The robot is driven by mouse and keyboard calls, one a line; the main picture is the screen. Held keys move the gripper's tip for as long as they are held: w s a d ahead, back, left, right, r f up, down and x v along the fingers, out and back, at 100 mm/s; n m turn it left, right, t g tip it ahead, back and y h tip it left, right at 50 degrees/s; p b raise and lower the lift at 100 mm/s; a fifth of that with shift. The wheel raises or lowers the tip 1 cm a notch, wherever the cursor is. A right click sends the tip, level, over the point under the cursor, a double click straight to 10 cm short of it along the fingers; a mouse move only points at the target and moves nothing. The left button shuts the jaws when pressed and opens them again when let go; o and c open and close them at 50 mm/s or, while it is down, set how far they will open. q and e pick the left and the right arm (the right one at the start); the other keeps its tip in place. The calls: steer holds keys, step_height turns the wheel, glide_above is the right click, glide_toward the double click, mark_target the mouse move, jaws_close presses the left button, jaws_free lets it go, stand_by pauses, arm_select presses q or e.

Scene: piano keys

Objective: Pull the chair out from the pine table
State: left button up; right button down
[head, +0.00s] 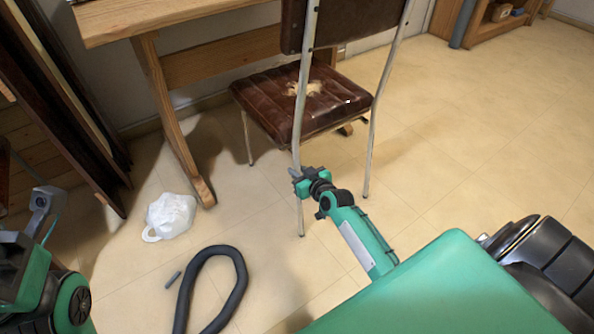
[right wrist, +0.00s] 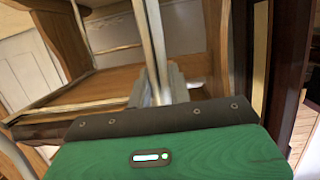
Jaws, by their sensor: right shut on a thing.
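The chair (head: 325,98) has a brown, torn padded seat and thin pale metal legs. It stands beside the pine table (head: 170,18), whose slanted leg is left of the seat. My right gripper (head: 297,176) is at the chair's near left metal upright, just below seat level. In the right wrist view the gripper (right wrist: 157,88) is shut on that pale upright (right wrist: 152,40). My left arm shows at the left edge of the head view, but its gripper fingers cannot be made out.
A white plastic bag (head: 171,215) lies on the floor near the table leg. A dark hose loop (head: 240,265) and a small dark piece (head: 174,279) lie nearer to me. Dark panels (head: 75,90) lean at the left. The floor to the right of the chair is clear.

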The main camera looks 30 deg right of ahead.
steer(key=f+p+v, duration=0.2)
steer(key=p+v, duration=0.2)
steer(key=v, duration=0.6)
steer(key=s+f+p+v, duration=0.1)
steer(key=f+p+v, duration=0.2)
steer(key=v, duration=0.7)
steer(key=shift+s+p, duration=0.3)
steer(key=shift+p, duration=0.1)
stand_by(1.3)
steer(key=c, duration=2.1)
jaws_free()
steer(key=shift+r, duration=0.1)
steer(key=o, duration=1.1)
steer(key=shift+s, duration=0.1)
